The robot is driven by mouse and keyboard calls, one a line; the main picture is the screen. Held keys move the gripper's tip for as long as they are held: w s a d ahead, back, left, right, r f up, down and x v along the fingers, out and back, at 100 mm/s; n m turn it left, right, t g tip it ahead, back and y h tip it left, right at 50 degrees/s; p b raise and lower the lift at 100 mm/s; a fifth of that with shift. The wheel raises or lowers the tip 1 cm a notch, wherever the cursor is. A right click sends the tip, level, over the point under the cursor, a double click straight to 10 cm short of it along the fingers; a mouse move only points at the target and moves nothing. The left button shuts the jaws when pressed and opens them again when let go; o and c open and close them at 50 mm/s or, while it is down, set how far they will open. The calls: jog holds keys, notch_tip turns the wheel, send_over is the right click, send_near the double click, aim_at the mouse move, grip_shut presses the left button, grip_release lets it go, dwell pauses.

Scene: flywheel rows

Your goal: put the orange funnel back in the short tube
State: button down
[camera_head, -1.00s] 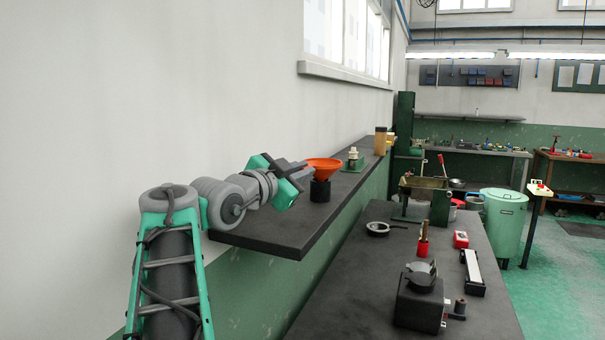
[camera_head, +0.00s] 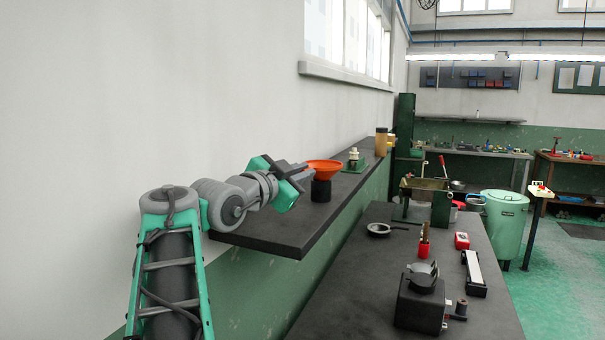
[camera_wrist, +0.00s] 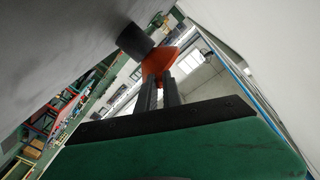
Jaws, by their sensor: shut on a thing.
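The orange funnel (camera_head: 324,166) is upright, wide mouth up, right over the short black tube (camera_head: 320,190) on the wall shelf. My gripper (camera_head: 308,172) reaches in from the left and is shut on the funnel's side. In the wrist view the funnel (camera_wrist: 158,62) sits at the tips of my two dark fingers (camera_wrist: 160,84), and the dark tube (camera_wrist: 134,42) overlaps it at the upper left. The funnel's spout is hidden, so I cannot tell how far it is inside the tube.
The dark shelf (camera_head: 270,232) runs along the wall. A green-based part with a pale top (camera_head: 354,160) stands behind the funnel, and a tan container (camera_head: 381,142) farther back. A lower bench (camera_head: 350,290) with several tools is at the right. The shelf's near end is clear.

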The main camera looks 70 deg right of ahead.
jog(key=shift+f, duration=0.25)
jog(key=c, duration=1.4)
grip_release()
jog(key=shift+c, duration=0.2)
jog(key=shift+a, duration=0.15)
jog(key=b+v, duration=0.2)
jog(key=v, duration=0.5)
jog(key=shift+w, duration=0.1)
jog(key=shift+a, duration=0.3)
